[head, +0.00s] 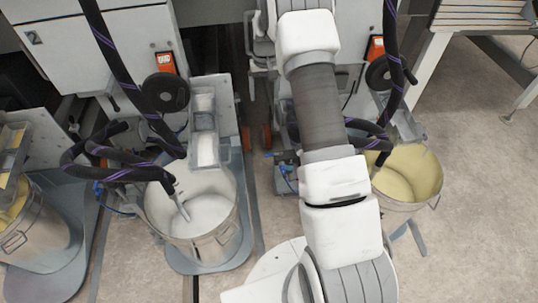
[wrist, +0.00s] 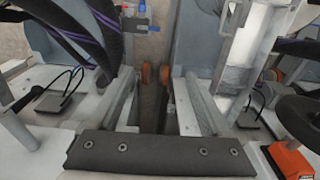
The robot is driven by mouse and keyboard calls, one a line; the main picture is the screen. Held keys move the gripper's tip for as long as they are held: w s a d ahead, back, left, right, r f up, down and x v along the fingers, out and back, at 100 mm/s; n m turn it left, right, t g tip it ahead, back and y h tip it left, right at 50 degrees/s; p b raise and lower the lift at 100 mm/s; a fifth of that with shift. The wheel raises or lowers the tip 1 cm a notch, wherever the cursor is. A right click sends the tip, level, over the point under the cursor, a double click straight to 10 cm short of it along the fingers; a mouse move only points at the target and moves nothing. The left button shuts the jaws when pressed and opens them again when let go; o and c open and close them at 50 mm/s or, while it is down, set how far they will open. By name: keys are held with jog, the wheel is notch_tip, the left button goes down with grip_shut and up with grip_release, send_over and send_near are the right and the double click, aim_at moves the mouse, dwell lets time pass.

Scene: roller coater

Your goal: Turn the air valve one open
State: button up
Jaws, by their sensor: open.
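A small valve fitting with blue and red parts (wrist: 130,18) shows at the top of the wrist view, beyond my gripper and apart from it. What seems the same blue fitting (head: 287,172) shows in the head view, low beside the right pump and left of my arm. Another blue fitting (head: 98,188) is at the left pump. I cannot tell which carries the label air valve one, nor how its handle is set. My gripper (wrist: 159,76) is open and empty, its two grey fingers spread over the gap between the carts. In the head view it is not clearly visible.
A bucket of white paint (head: 205,218) stands at the middle left and a bucket of yellow paint (head: 405,172) at the right. Black hoses with purple stripes (head: 120,75) hang close by. A narrow floor gap with orange wheels (head: 266,135) runs between the carts.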

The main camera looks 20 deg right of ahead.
jog(key=b, duration=0.3)
send_near(269, 154)
jog(key=shift+g, duration=0.4)
jog(key=f+b, duration=0.1)
jog(key=f, duration=0.1)
jog(key=f+b, duration=0.2)
jog(key=f, duration=0.1)
jog(key=f+b, duration=0.2)
jog(key=shift+w+f, duration=0.35)
jog(key=shift+f, duration=0.05)
grip_shut()
